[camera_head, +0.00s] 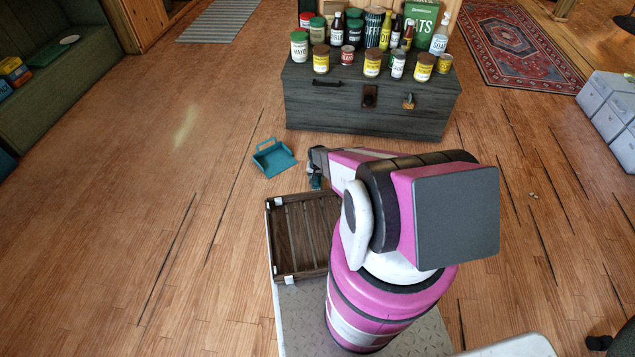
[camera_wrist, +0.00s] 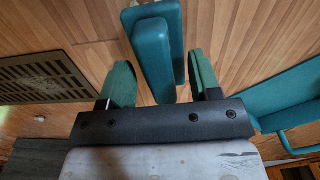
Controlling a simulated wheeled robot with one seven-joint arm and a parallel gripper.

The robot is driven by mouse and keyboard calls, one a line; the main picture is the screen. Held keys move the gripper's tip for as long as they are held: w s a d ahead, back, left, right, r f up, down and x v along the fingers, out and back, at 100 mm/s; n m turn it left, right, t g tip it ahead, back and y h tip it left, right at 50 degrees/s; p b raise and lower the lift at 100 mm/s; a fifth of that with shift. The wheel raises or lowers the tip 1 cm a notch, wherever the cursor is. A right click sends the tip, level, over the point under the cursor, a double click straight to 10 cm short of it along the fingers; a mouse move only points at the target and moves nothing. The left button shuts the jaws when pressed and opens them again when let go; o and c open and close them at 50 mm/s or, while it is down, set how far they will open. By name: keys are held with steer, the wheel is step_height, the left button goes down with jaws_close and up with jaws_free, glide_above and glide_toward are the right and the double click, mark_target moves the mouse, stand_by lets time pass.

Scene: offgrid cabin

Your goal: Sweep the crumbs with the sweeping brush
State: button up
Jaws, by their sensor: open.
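The teal sweeping brush (camera_wrist: 152,58) stands out between the two green fingers of my gripper (camera_wrist: 160,72) in the wrist view. The fingers are apart, with a gap visible on each side of the brush. In the head view my gripper (camera_head: 316,167) is low over the floor, and only a small dark teal bit shows at its tip. A teal dustpan (camera_head: 273,158) lies on the floor just left of my gripper; it also shows at the right of the wrist view (camera_wrist: 285,100). A few tiny pale bits (camera_head: 533,196), possibly crumbs, lie on the floor at the right.
A dark grey chest (camera_head: 365,112) stands beyond my gripper, with several jars, cans and bottles on top. A slatted brown crate (camera_head: 272,245) is close by on the near side. The floor at left is clear. White drawers (camera_head: 607,107) stand at the right.

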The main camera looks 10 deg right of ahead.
jaws_close()
steer(key=shift+r, duration=0.1)
steer(key=shift+r, duration=0.1)
steer(key=shift+r, duration=2.85)
steer(key=shift+r, duration=0.1)
